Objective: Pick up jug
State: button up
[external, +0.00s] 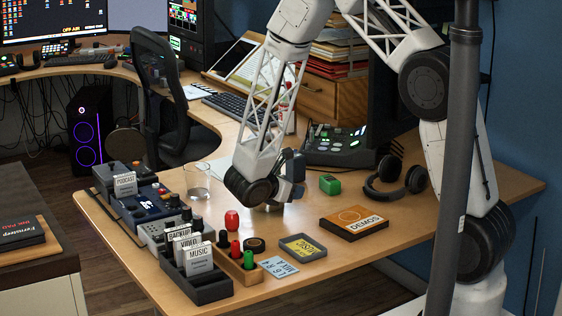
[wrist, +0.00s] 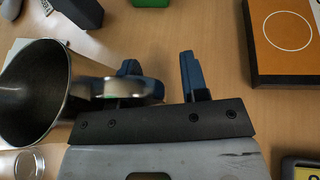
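A shiny metal jug (wrist: 32,90) is at the left of the wrist view, its wide round mouth facing the camera. Its handle (wrist: 112,92) reaches right, across the front of my left finger, and its outer end lies in the gap between the fingers. My gripper (wrist: 160,66) is open, with blue-tipped fingers well apart; the right finger is clear of the handle. I cannot tell whether the left finger touches it. In the external view my arm's end is low over the middle of the desk and hides the fingers and most or all of the jug.
A clear glass (external: 197,180) stands left of my wrist. A green box (external: 330,184), headphones (external: 396,180) and an orange DEMOS box (external: 354,222) lie to the right.

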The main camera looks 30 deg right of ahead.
grip_shut()
jog(key=shift+r, duration=0.25)
dwell(0.5)
jog(key=s+r, duration=0.2)
jog(key=s, duration=0.5)
jog(key=s+r, duration=0.2)
jog(key=s, duration=0.6)
jog(key=shift+s+d+r, duration=0.25)
jog(key=shift+s+d, duration=0.05)
jog(key=shift+d, duration=0.15)
dwell(0.7)
jog(key=shift+s, duration=0.15)
dwell(0.8)
